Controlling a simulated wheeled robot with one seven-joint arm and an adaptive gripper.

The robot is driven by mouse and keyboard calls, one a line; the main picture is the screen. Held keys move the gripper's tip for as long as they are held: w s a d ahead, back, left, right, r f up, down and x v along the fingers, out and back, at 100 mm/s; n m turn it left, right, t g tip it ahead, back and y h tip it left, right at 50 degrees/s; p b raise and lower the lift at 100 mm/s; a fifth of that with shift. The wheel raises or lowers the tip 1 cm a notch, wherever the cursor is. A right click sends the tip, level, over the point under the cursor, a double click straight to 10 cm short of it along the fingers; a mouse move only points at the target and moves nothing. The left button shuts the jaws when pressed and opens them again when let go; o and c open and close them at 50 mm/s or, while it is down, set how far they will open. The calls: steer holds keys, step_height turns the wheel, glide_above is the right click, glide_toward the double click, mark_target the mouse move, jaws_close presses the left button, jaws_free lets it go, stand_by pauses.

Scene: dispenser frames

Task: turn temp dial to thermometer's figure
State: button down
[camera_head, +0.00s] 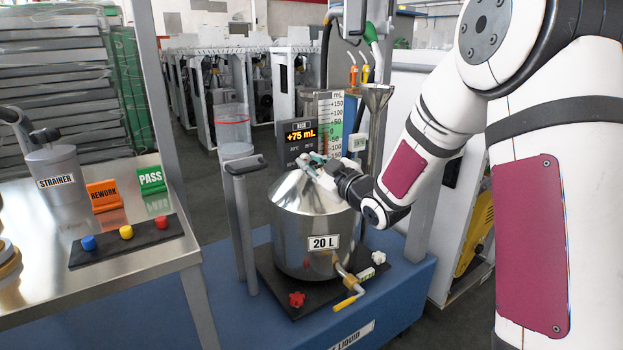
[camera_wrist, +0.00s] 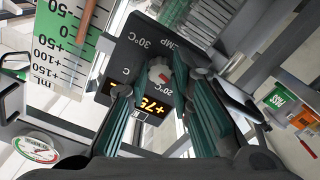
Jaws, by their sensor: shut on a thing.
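The temp dial (camera_wrist: 160,74), a pale round knob with a red mark, sits on a dark panel (camera_wrist: 130,55) with TEMP, 30°C and 20°C labels, seen upside down in the wrist view. My gripper (camera_wrist: 160,84) has its dark green fingers on both sides of the dial and is shut on it. In the head view my gripper (camera_head: 317,164) is at the lower edge of the display box (camera_head: 300,140), where it hides the dial. A round gauge (camera_wrist: 37,147) with a needle shows in the wrist view; whether it is the thermometer and its figure I cannot tell.
The display (camera_head: 301,134) reads +75 mL. A tall mL scale (camera_head: 330,120) stands close behind it. The steel 20 L vessel (camera_head: 300,235) is below my gripper. A grey post (camera_head: 244,220) stands left of the vessel, and a steel table (camera_head: 130,235) is further left.

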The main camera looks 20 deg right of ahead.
steer(key=n+b, duration=0.7)
steer(key=b, duration=0.3)
steer(key=shift+n, duration=0.3)
steer(key=c, duration=1.4)
jaws_free()
steer(key=shift+d+r, duration=0.1)
steer(key=v, duration=1.2)
